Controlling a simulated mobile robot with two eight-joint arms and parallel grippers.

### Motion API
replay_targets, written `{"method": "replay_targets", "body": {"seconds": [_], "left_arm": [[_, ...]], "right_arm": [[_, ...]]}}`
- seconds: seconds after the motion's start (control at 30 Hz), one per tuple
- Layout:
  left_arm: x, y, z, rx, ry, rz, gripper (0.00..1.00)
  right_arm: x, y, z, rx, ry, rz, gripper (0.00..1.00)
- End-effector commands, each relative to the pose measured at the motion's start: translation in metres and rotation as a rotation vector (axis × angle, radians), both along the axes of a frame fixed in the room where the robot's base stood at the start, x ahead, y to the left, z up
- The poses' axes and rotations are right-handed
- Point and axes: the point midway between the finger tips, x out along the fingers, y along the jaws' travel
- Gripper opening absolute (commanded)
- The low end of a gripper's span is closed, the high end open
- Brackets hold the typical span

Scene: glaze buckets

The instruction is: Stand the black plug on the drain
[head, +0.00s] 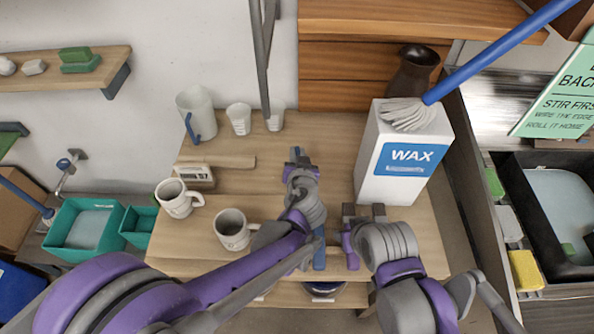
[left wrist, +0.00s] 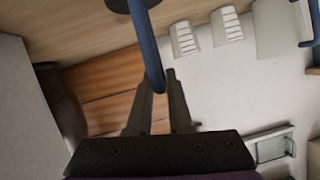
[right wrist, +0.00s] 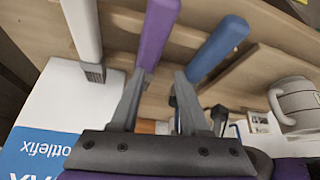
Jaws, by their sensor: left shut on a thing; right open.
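My left gripper (head: 297,158) is over the wooden table. In the left wrist view its fingers (left wrist: 161,78) are closed on a blue stem (left wrist: 147,45). A black round disc (left wrist: 128,4) sits at the stem's far end, partly cut off by the picture's edge; this looks like the black plug. In the head view the disc is not clear. My right gripper (head: 363,211) is open and empty, low beside the white wax box (head: 406,150). It also shows open in the right wrist view (right wrist: 158,78). I cannot make out a drain.
Two mugs (head: 176,198) (head: 233,229), a pitcher (head: 196,112) and cups (head: 239,118) stand on the table (head: 225,165). A dark vase (head: 413,72) is behind the box, and a blue-handled mop (head: 500,48) lies on it. A dark basin (head: 525,212) is at right. Teal tubs (head: 62,228) are at left.

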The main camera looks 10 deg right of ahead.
Motion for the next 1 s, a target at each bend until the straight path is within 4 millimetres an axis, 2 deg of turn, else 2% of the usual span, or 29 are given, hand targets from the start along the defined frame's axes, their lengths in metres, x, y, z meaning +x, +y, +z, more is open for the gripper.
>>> {"method": "replay_targets", "body": {"seconds": [0.3, 0.43, 0.8, 1.0], "left_arm": [[0.000, 0.001, -0.001, 0.002, 0.001, 0.003, 0.00], [0.000, 0.001, 0.007, 0.002, 0.000, 0.002, 0.00], [0.000, 0.001, 0.078, 0.001, -0.002, 0.001, 0.00], [0.000, 0.000, 0.098, 0.001, 0.000, 0.001, 0.00]], "right_arm": [[0.000, 0.000, 0.000, 0.000, 0.000, 0.000, 0.46], [0.001, 0.000, 0.002, 0.000, -0.001, 0.000, 0.46], [0.008, 0.000, 0.016, 0.000, -0.016, 0.000, 0.46], [0.010, 0.000, 0.019, 0.000, -0.019, 0.000, 0.46]]}}
